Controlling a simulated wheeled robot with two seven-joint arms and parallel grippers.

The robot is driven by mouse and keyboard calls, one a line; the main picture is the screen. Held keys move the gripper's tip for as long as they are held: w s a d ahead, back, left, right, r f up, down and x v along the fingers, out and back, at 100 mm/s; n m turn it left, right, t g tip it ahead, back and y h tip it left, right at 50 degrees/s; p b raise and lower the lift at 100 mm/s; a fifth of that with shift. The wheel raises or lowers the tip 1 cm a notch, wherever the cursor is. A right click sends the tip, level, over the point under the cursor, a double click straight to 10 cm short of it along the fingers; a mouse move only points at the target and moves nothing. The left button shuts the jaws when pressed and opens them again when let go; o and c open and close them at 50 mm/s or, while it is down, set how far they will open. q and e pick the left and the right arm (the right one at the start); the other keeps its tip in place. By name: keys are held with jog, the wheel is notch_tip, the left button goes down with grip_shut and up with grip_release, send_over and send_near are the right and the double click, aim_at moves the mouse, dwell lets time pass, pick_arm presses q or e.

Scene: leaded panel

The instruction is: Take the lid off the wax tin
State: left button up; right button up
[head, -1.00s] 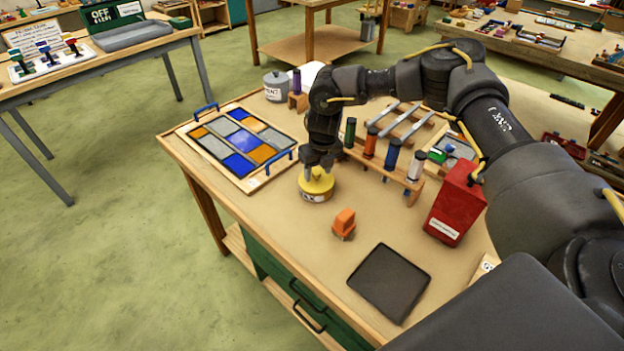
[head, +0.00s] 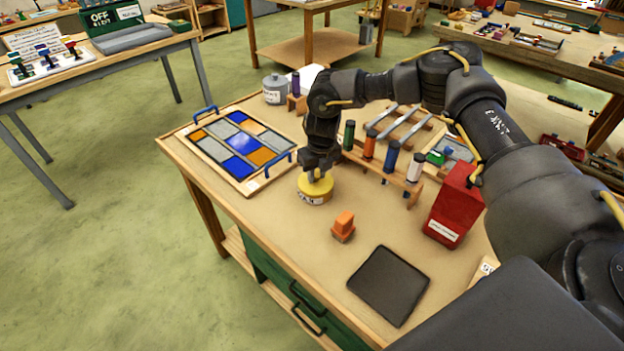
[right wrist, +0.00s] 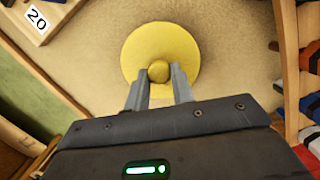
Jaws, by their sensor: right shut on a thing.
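The wax tin (head: 313,197) is a short round yellow tin with a pale label, standing on the workbench (head: 290,225) near its left edge. Its yellow lid (head: 303,181) is on top; in the right wrist view the lid (right wrist: 135,50) is a round disc with a small knob (right wrist: 158,71) at its centre. My right gripper (head: 318,176) points down at the tin from above. In the right wrist view its two fingers (right wrist: 159,76) are shut on the lid's knob. The lid appears seated on the tin. My left gripper is not in view.
A leaded glass panel (head: 238,146) on a board with blue handles lies left of the tin. A rack (head: 385,170) of coloured tubes stands to the right. An orange block (head: 343,226), a dark mat (head: 388,285) and a red box (head: 453,206) are nearer the front right.

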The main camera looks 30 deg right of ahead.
jog(key=shift+r, duration=0.25)
notch_tip(320, 180, up, 2)
jog(key=shift+w+r+b, duration=0.1)
jog(key=shift+b, duration=0.85)
jog(key=s+a+r+m+g+b, duration=0.1)
jog(key=s+r+m, duration=0.3)
jog(key=m, duration=0.7)
jog(key=s+a+r+m+g+b, duration=0.1)
jog(key=s+a+r+m, duration=0.2)
jog(key=m, duration=0.7)
jog(key=s+a+r+m+g+b, duration=0.1)
jog(key=s+a+r+m, duration=0.2)
jog(key=s+m, duration=0.4)
jog(key=r+m, duration=0.1)
jog(key=m, duration=0.3)
jog(key=shift+a+r+m+g+h+b, duration=0.3)
jog(key=shift+r, duration=0.05)
